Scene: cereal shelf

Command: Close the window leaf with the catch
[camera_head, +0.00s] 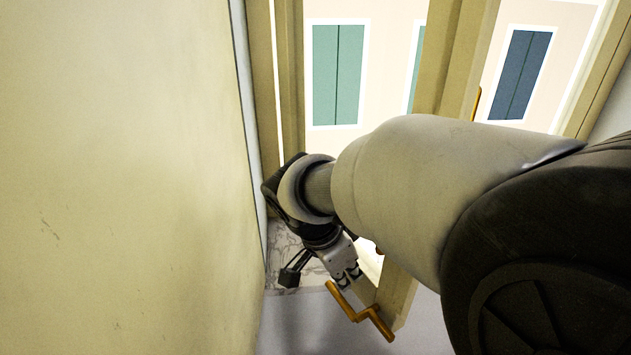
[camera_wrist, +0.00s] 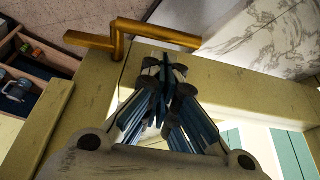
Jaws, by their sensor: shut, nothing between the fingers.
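The window leaf (camera_head: 398,300) is a cream wooden frame standing swung out from the window opening. Its lower part shows beside my wrist, and my arm hides much of it. A brass cranked handle (camera_head: 358,315), likely the catch, is on its lower end; it also shows at the top of the wrist view (camera_wrist: 160,33). My gripper (camera_head: 350,282) is shut and empty, just above the handle in the head view. In the wrist view the fingertips (camera_wrist: 165,65) lie over the leaf's frame (camera_wrist: 225,80), close below the handle; I cannot tell whether they touch.
A plain cream wall (camera_head: 120,180) fills the left of the head view. A marble sill (camera_head: 285,245) lies below the window, near my wrist. Another brass piece (camera_head: 476,103) is on the frame behind my arm. Wooden compartments (camera_wrist: 30,75) with small objects show at the wrist view's left.

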